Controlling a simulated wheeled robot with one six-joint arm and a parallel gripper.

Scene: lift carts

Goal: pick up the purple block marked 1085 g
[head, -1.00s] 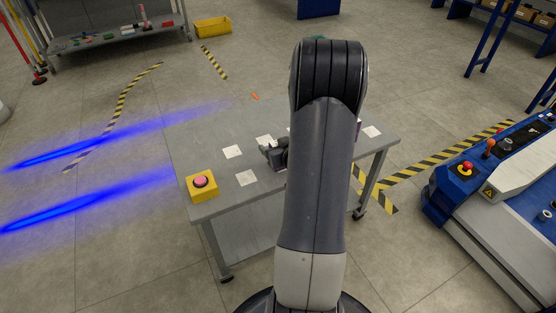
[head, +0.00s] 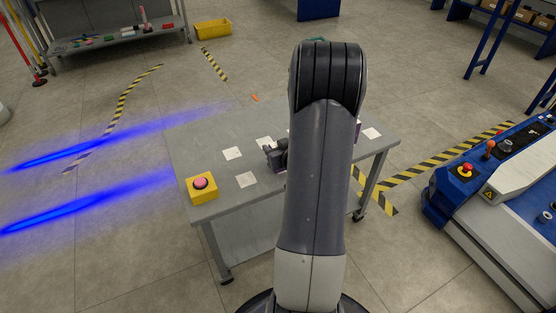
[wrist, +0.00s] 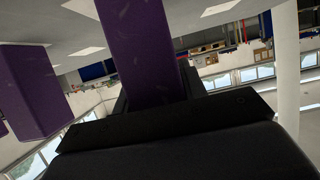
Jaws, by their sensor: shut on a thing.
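In the wrist view my gripper (wrist: 155,98) is shut on a tall purple block (wrist: 146,50), with a dark finger on each side of it. The block runs from the gripper to the top of the picture. No mark is legible on it, and I cannot tell whether it touches the table. A second purple block (wrist: 35,90) stands apart at the left. In the head view my gripper (head: 274,157) is low over the table, mostly hidden by my arm. A sliver of a purple block (head: 358,130) shows right of my arm.
The grey table (head: 205,135) carries several white squares and a yellow box with a red button (head: 202,186) at its left front corner. A blue and white machine (head: 490,185) stands at the right. A shelf cart (head: 110,35) and yellow bin (head: 213,28) are at the back left.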

